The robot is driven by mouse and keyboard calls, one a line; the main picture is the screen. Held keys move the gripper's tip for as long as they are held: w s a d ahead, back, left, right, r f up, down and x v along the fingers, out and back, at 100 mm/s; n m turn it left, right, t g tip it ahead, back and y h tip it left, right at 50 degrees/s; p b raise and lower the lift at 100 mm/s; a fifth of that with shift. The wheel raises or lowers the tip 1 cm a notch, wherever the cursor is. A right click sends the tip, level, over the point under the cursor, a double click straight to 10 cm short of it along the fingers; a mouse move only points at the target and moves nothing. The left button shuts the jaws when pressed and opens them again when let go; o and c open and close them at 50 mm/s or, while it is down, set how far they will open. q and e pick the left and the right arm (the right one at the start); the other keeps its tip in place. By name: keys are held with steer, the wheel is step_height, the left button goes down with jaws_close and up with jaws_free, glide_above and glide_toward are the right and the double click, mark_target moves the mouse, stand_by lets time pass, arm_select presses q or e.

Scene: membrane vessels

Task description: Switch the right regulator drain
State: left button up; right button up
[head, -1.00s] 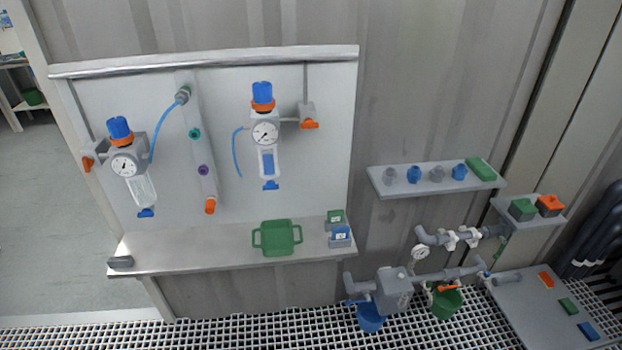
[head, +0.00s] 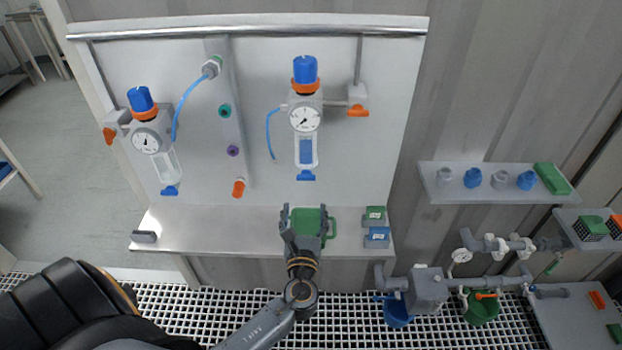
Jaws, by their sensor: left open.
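The right regulator (head: 304,117) is fixed on the grey back panel, with a blue knob, an orange ring, a round gauge and a clear bowl with blue inside. Its drain (head: 306,177) is the small blue tap under the bowl. The left regulator (head: 150,140) hangs at the left of the panel with its own blue drain tap (head: 170,190). My left gripper (head: 305,217) is open and empty, fingers pointing up, in front of the green tray and below the right drain, apart from it. My right gripper is out of view.
The green tray (head: 331,222) sits on the metal shelf (head: 215,232), partly hidden by my left gripper. Green and blue boxes (head: 376,234) stand to its right. A grey manifold with an orange tap (head: 239,187) is between the regulators. Pipes and buckets (head: 481,308) stand lower right.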

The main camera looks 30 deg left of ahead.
mark_target(306, 179)
arm_select(q)
steer(key=p+x, duration=0.1)
steer(key=x, duration=1)
steer(key=shift+d+f+p, duration=0.1)
steer(key=shift+f+p, duration=0.05)
steer(key=shift+p, duration=0.15)
